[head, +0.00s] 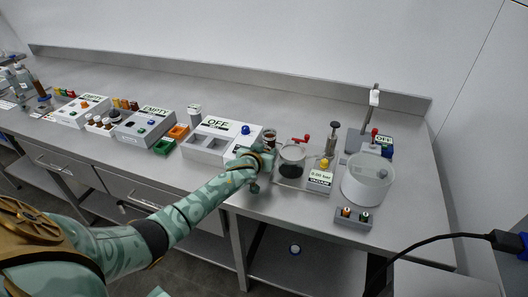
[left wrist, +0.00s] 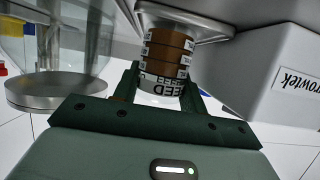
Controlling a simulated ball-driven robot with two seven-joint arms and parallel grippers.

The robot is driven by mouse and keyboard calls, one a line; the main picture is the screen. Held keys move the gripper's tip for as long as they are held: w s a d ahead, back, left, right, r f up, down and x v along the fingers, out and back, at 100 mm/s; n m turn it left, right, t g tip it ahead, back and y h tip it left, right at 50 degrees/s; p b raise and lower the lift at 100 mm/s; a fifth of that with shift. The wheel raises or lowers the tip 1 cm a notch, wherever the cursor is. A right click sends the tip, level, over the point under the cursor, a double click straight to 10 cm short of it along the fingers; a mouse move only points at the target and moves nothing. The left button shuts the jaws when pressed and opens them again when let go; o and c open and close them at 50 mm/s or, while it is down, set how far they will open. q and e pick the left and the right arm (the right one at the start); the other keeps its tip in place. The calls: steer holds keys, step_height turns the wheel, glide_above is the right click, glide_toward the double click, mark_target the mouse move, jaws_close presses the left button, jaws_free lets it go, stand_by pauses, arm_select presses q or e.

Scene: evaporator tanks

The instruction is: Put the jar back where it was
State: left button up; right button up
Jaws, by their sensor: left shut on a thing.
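My left gripper (head: 263,155) reaches over the bench and is shut on a brown jar (head: 269,136) with a white label. In the left wrist view the jar (left wrist: 167,60) stands between the two dark green fingers of my left gripper (left wrist: 163,92). Its label carries the letters "FEED". The gripper hides much of the jar in the head view, and I cannot tell whether the jar's base touches anything. My right gripper is not in view.
A white box marked OFF (head: 212,142) stands just left of the gripper. A glass vessel (head: 292,157) and a 0.00 bar gauge unit (head: 320,180) are close on the right. A clear tank (head: 367,181) stands farther right. The rear bench strip (head: 250,88) is clear.

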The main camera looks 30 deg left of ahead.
arm_select(q)
steer(key=shift+s+d+f, duration=0.1)
steer(key=shift+s+f, duration=0.15)
steer(key=shift+f, duration=0.35)
steer(key=o, duration=0.8)
steer(key=shift+f, duration=0.1)
steer(key=shift+o, duration=0.5)
steer(key=shift+d+f, duration=0.1)
steer(key=s+r+p, duration=0.2)
steer(key=shift+s+d+r, duration=0.15)
steer(key=shift+d+r, duration=0.15)
steer(key=p+v, duration=0.3)
steer(key=v, duration=0.6)
steer(key=shift+r, duration=0.2)
